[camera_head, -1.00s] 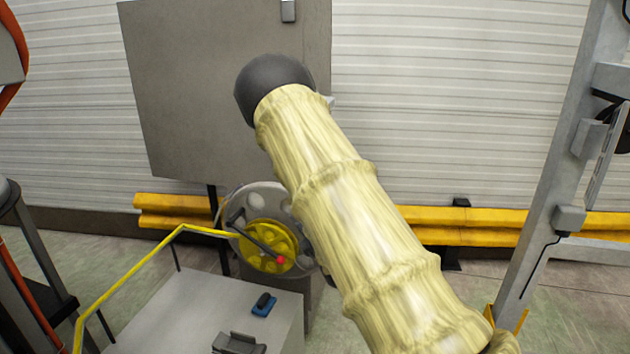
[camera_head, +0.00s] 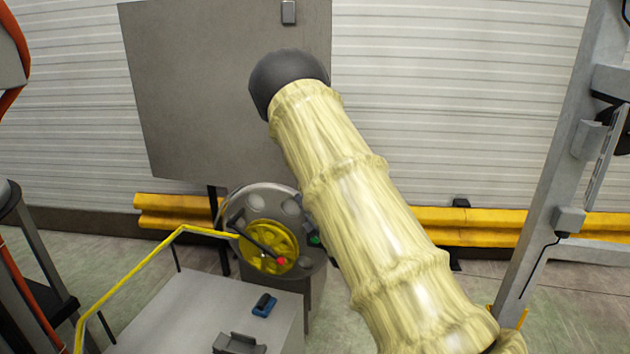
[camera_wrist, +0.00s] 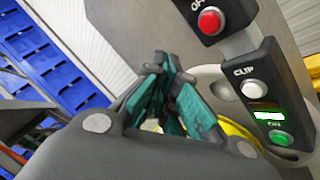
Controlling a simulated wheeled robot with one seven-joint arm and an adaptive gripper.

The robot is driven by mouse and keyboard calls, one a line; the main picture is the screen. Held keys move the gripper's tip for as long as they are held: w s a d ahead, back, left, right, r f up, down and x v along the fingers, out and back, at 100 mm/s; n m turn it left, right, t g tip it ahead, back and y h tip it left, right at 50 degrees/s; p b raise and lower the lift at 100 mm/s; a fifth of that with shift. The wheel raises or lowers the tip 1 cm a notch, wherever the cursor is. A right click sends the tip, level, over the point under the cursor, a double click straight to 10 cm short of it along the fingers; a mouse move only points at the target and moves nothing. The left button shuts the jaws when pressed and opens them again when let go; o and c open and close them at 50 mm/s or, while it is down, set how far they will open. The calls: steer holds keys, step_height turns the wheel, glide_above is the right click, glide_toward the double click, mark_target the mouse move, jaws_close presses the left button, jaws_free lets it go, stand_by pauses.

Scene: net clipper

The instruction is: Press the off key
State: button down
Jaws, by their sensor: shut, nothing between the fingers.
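The red key (camera_wrist: 210,21) sits on a dark plate at the top of the wrist view, with a partly cut-off label that seems to read OFF. My gripper (camera_wrist: 168,66) has its teal-padded fingers together and empty, to the left of and below the red key in the picture, apart from it. Below the red key on the same panel are a white key (camera_wrist: 253,89) marked CLIP, a small lit display (camera_wrist: 268,116) and a green key (camera_wrist: 280,138). In the head view my sleeved arm hides the gripper and the red key.
A yellow handwheel (camera_head: 268,247) with a red-knobbed lever is on the machine. A grey cabinet top (camera_head: 190,310) holds a blue-and-black item (camera_head: 264,305). A yellow rail (camera_head: 130,270) edges it. A large grey board (camera_head: 215,100) stands behind.

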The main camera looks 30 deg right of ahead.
steer(key=w+d, duration=0.4)
steer(key=shift+d+b, duration=0.4)
steer(key=shift+w+d+b, duration=0.55)
steer(key=shift+b, duration=0.3)
stand_by(2.2)
steer(key=shift+s+a, duration=0.1)
steer(key=shift+s+a+b, duration=0.3)
steer(key=shift+s+a, duration=0.15)
steer(key=shift+a, duration=0.1)
stand_by(0.4)
steer(key=s+a+b, duration=0.1)
steer(key=s+a, duration=0.2)
steer(key=shift+s+a, duration=0.15)
steer(key=shift+a, duration=0.25)
